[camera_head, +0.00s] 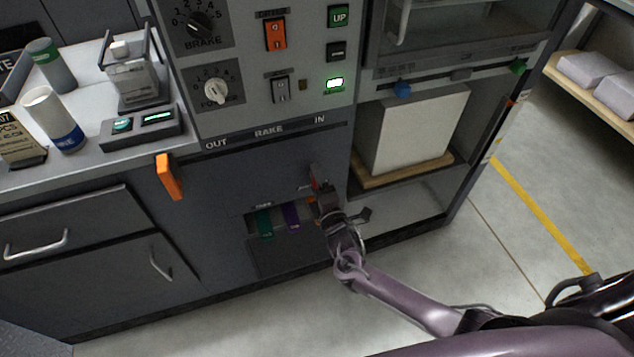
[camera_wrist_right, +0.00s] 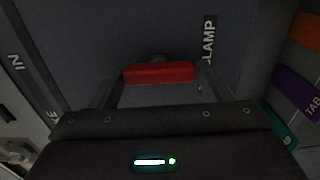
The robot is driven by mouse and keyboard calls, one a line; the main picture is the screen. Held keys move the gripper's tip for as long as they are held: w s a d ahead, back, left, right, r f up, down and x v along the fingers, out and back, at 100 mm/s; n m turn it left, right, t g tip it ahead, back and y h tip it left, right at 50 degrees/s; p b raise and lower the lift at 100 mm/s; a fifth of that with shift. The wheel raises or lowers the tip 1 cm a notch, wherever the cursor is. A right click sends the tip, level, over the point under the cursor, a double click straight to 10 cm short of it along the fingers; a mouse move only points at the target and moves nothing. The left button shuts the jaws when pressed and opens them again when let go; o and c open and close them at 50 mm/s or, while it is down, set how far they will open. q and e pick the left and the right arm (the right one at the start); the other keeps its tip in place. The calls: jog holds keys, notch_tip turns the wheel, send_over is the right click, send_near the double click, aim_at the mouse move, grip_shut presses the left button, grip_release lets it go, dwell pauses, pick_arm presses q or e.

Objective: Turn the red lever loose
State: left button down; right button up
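The red lever (camera_wrist_right: 158,73) shows in the right wrist view as a short red bar against the dark panel, beside a partly hidden label ending in "LAMP". My right gripper (camera_wrist_right: 160,88) faces it closely, with a finger near each end of the bar. The fingers look apart, and I cannot tell whether they touch it. In the head view my right gripper (camera_head: 323,190) is at the low panel of the machine, by the right end of the recess, and hides most of the lever. My left gripper is not in view.
Green (camera_head: 264,222) and purple (camera_head: 291,215) tabs sit in the recess left of the gripper. A white paper stack (camera_head: 413,130) stands on a shelf to the right. The floor in front is clear.

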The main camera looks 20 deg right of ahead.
jog(key=shift+o, duration=1.4)
jog(key=shift+s, duration=0.1)
jog(key=s, duration=0.7)
jog(key=shift+s, duration=0.3)
jog(key=shift+d, duration=0.1)
